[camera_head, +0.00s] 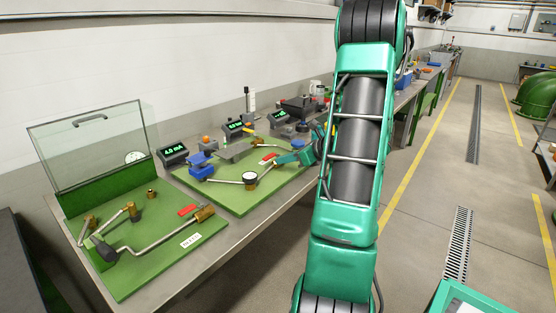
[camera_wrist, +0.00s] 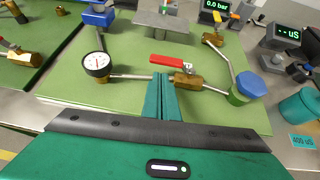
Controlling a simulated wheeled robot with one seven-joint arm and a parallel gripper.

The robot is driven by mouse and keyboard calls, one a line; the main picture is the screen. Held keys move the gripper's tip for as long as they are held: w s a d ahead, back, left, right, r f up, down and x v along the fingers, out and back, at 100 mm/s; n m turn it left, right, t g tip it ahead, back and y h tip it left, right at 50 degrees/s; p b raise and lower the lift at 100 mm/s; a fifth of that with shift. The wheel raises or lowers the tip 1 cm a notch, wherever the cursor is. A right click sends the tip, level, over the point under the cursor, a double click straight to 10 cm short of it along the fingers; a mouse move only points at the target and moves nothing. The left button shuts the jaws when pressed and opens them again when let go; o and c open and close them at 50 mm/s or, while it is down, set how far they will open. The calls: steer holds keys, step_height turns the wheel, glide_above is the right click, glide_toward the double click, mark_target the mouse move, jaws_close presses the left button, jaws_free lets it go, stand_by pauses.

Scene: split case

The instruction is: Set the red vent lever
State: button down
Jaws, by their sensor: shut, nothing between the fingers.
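A red lever (camera_wrist: 172,61) lies across the top of a brass valve (camera_wrist: 186,80) on a green board, roughly in line with the pipe. It also shows small in the head view (camera_head: 269,157). My gripper (camera_wrist: 162,84) is shut and empty, its teal fingertips just on the near side of the valve and lever. I cannot tell whether the fingertips touch them.
A round gauge (camera_wrist: 97,64) stands left of the valve, and a blue-capped fitting (camera_wrist: 248,87) stands right. A second green board (camera_head: 128,268) has another red lever (camera_head: 186,210) and bent pipes. Digital displays (camera_head: 174,153) stand behind the boards.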

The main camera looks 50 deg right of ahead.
steer(key=v, duration=1)
steer(key=shift+s, duration=0.5)
steer(key=shift+f, duration=0.1)
steer(key=s+a+f+n+g, duration=0.25)
steer(key=a+n+g, duration=0.45)
steer(key=a+n, duration=0.8)
steer(key=s+a+n+g+h, duration=0.1)
steer(key=s+a+n+g, duration=0.4)
steer(key=s+a+n, duration=0.5)
steer(key=s+n, duration=0.3)
steer(key=s, duration=0.1)
steer(key=shift+s+a, duration=0.2)
steer(key=shift+a, duration=0.15)
steer(key=shift+w, duration=0.1)
